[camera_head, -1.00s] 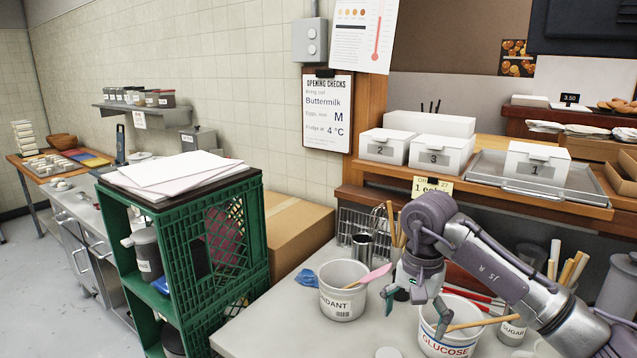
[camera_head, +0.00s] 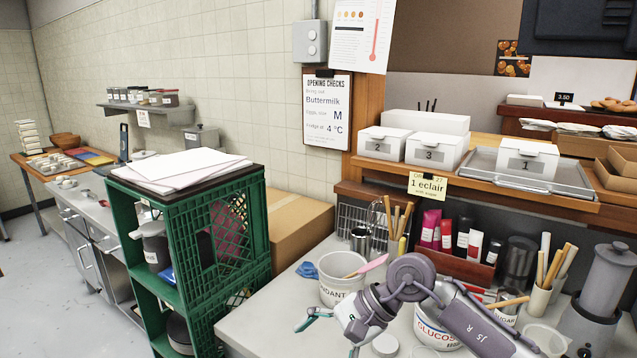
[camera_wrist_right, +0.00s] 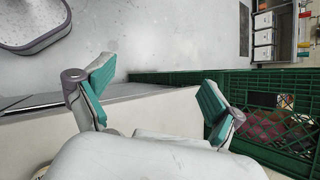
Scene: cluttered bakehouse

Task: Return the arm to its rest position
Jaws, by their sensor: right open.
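My right arm (camera_head: 477,325) comes in from the lower right of the head view and is bent over the grey worktop. Its gripper (camera_head: 328,336) points left and down, near the worktop's front edge and below the white fondant tub (camera_head: 332,284). In the right wrist view the gripper (camera_wrist_right: 157,88) is open, with two teal-padded fingers wide apart and nothing between them. The white glucose tub (camera_head: 432,328) is partly hidden behind the arm. My left gripper is in neither view.
The green crate stack (camera_head: 222,225) with papers (camera_head: 180,170) on top stands left of the worktop (camera_head: 262,322). A cardboard box (camera_head: 300,228) sits behind it. A wooden shelf above holds numbered white boxes (camera_head: 436,148). A grey canister (camera_head: 607,275) stands at right.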

